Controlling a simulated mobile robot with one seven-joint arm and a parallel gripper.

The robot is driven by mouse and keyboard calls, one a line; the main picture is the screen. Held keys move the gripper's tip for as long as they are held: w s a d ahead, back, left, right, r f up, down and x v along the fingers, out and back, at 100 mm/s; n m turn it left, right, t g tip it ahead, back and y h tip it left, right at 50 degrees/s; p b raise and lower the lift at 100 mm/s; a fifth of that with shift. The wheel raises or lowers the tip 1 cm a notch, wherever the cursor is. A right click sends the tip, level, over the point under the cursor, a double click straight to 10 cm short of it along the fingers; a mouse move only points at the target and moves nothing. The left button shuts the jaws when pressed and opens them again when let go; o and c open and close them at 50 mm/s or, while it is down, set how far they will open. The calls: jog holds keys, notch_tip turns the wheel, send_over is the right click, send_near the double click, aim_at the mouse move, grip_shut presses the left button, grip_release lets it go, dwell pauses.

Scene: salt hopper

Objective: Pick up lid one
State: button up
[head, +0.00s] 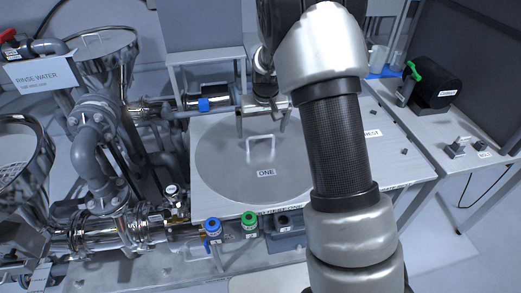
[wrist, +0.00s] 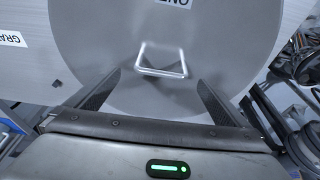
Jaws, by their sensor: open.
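Lid one (head: 228,172) is a large round grey disc marked "ONE", lying flat in the grey top panel. Its pale, U-shaped wire handle (head: 261,138) stands up near the disc's back part. In the wrist view the lid (wrist: 225,45) fills the middle, and its handle (wrist: 161,73) shows centred just beyond and between my fingers. My gripper (head: 261,130) is open and empty, above the lid's back part, near the handle. Its two dark fingers also show in the wrist view (wrist: 158,82), apart on either side. No contact with the handle is visible.
Steel pipes and hoppers (head: 98,50) crowd the left, with a "RINSE WATER" sign (head: 40,76). Blue (head: 212,226) and green (head: 248,217) knobs sit at the panel's front edge. A side table (head: 440,125) with a black device (head: 438,86) stands right. My arm hides the panel's right part.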

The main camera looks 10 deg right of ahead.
aim_at(260, 136)
jog(key=x, duration=0.5)
jog(key=shift+s+a+f, duration=0.1)
jog(key=shift+f, duration=0.05)
jog(key=c, duration=2.1)
jog(key=shift+r, duration=0.25)
